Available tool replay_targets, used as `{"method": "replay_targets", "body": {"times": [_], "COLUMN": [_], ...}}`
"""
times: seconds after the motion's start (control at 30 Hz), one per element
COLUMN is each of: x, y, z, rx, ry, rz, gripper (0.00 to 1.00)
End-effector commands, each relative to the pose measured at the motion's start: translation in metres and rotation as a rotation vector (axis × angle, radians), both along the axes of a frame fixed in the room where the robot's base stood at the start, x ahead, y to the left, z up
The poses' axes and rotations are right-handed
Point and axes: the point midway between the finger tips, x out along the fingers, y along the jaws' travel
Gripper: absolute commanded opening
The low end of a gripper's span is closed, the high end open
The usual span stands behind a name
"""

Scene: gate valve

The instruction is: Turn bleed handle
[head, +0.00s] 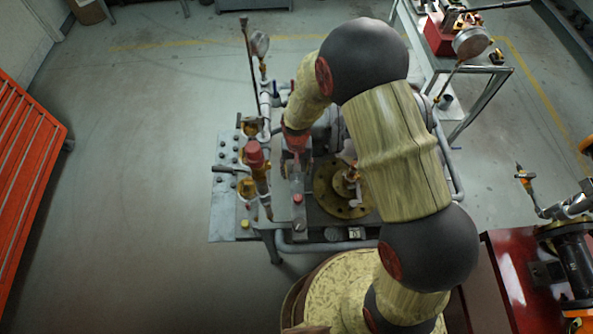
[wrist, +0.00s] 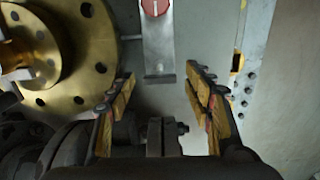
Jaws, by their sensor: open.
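The valve rig (head: 225,215) stands in the middle of the head view. I cannot tell for sure which part is the bleed handle; a dark lever (head: 226,168) sticks out left beside a red-capped fitting (head: 255,155). My gripper (head: 296,150) is over the rig, to the right of that fitting, its fingers hard to make out there. In the wrist view, my gripper (wrist: 160,98) has its two fingers spread wide. A dark flanged part with a bolt end (wrist: 182,128) shows low between them. I see nothing clamped, and no handle is clear there.
A brass flange (wrist: 97,45) lies left of the fingers in the wrist view. A red button on a grey bracket (wrist: 158,50) is ahead, and a bolted plate (wrist: 257,40) is to the right.

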Motion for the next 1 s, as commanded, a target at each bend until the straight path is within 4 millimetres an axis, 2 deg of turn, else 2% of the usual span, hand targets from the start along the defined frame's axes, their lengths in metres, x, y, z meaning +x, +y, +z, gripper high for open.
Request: {"method": "replay_targets", "body": {"times": [0.3, 0.5, 0.7, 1.0], "x": [0.002, 0.001, 0.001, 0.001], "y": [0.001, 0.000, 0.000, 0.000], "z": [0.066, 0.093, 0.103, 0.104], "rx": [0.002, 0.001, 0.001, 0.000], "ry": [-0.006, -0.003, -0.002, -0.001], "rz": [0.000, 0.000, 0.000, 0.000], "gripper": [0.52, 0.52, 0.52, 0.52]}}
